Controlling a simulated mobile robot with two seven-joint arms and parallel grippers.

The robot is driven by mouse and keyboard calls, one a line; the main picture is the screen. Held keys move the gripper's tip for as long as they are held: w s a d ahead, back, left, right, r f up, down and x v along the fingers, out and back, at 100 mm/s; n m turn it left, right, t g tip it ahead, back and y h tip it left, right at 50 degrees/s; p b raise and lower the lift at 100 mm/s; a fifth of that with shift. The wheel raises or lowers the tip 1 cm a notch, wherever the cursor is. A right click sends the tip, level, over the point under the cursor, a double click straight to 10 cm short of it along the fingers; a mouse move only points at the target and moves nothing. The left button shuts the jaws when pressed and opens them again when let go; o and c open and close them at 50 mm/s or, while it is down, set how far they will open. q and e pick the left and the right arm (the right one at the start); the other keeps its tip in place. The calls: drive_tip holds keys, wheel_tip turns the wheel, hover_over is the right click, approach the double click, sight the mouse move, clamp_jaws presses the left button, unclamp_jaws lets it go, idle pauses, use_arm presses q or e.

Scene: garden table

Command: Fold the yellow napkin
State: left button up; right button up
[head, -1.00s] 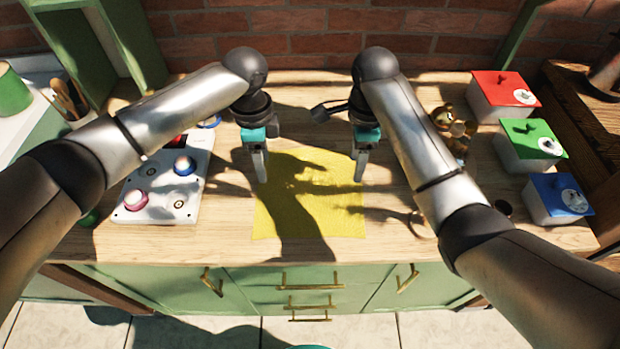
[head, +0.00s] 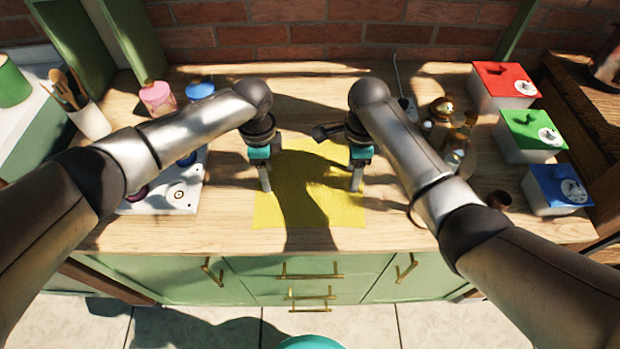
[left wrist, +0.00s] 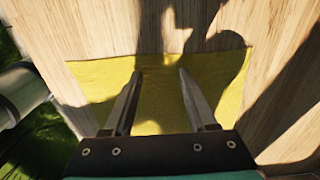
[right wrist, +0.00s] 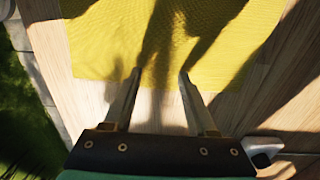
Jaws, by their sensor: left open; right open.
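The yellow napkin (head: 335,205) lies flat and spread out on the wooden table, partly in the shadow of my arms. My left gripper (head: 266,187) is open and empty near the napkin's left edge, fingers pointing down. My right gripper (head: 357,187) is open and empty near its right edge. In the left wrist view the napkin (left wrist: 225,90) lies beneath the open fingers (left wrist: 160,72). In the right wrist view the open fingertips (right wrist: 160,72) show close to an edge of the napkin (right wrist: 100,45). I cannot tell whether any finger touches the cloth.
A white button panel (head: 180,198) is left of the napkin, with a pink container (head: 157,99) behind it. Brown figures (head: 443,110) stand behind my right arm. Red (head: 500,92), green (head: 535,140) and blue (head: 557,190) lidded boxes line the right. Bare table (head: 310,240) lies in front.

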use_arm(q)
clamp_jaws()
use_arm(e)
drive_tip(key=shift+f, duration=0.1)
clamp_jaws()
idle(0.8)
